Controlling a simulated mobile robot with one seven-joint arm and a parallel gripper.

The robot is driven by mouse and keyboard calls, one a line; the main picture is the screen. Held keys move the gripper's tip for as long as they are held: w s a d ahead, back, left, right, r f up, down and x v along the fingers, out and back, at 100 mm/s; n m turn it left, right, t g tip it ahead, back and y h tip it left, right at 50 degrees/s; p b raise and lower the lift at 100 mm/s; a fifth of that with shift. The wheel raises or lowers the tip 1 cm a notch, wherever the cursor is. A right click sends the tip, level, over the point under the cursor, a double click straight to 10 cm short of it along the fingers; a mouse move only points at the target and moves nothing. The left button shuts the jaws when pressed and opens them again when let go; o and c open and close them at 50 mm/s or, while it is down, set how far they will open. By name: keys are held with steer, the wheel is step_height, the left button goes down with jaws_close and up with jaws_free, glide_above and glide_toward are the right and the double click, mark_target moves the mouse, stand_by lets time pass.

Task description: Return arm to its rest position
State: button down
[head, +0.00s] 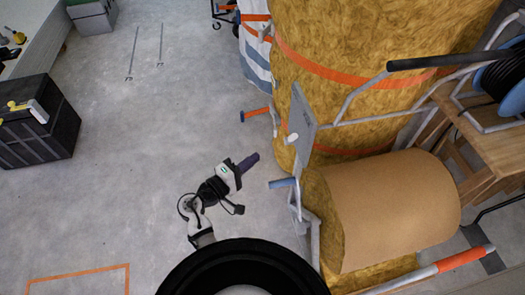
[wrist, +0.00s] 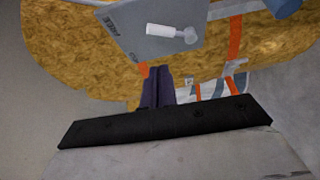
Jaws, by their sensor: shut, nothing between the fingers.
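My gripper (head: 251,160) is at the end of my arm, low in the middle of the head view, over the bare concrete floor. Its dark purple fingers are together and empty; they also show in the wrist view (wrist: 158,88). The panel lift's grey metal plate (head: 301,125) stands to the right of the gripper, with a gap between them in the head view. The plate (wrist: 130,35) shows at the top of the wrist view, with a white handle (wrist: 170,32) on it. Nothing is seen touching the fingers.
Yellow insulation rolls (head: 350,40) with orange straps and a brown-faced roll (head: 395,205) fill the right side. A blue-tipped orange bar (head: 256,114) sticks out leftward. A black crate (head: 40,130) stands at far left. The floor left of my arm is clear.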

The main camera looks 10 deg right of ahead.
steer(key=shift+s+a, duration=0.15)
steer(key=shift+a, duration=0.15)
stand_by(0.4)
